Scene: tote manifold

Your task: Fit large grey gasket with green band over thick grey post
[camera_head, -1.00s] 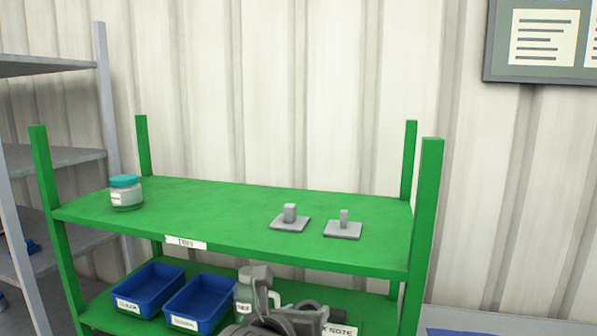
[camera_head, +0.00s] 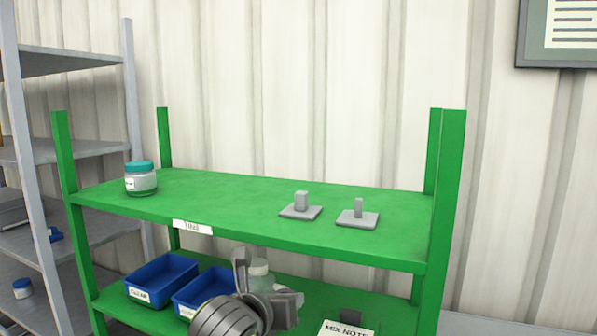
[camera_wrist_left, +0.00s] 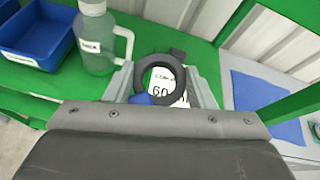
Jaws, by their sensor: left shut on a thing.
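The thick grey post (camera_head: 301,201) stands upright on a square grey base on the green upper shelf. A thinner grey post (camera_head: 359,208) stands on its own base to its right. My left gripper (camera_head: 268,282) is below that shelf's front edge. In the left wrist view, my left gripper (camera_wrist_left: 160,88) is shut on a dark grey ring gasket (camera_wrist_left: 179,73), with a finger on either side. I cannot make out a green band on it. In the head view I cannot tell the gasket from the gripper. My right gripper is not in view.
A teal-lidded jar (camera_head: 141,181) stands at the upper shelf's left. Blue bins (camera_head: 160,280), a bottle (camera_wrist_left: 95,40) and a note card (camera_head: 346,329) are on the lower shelf. The upper shelf's green front edge (camera_head: 300,243) lies between gripper and posts. The shelf's middle is clear.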

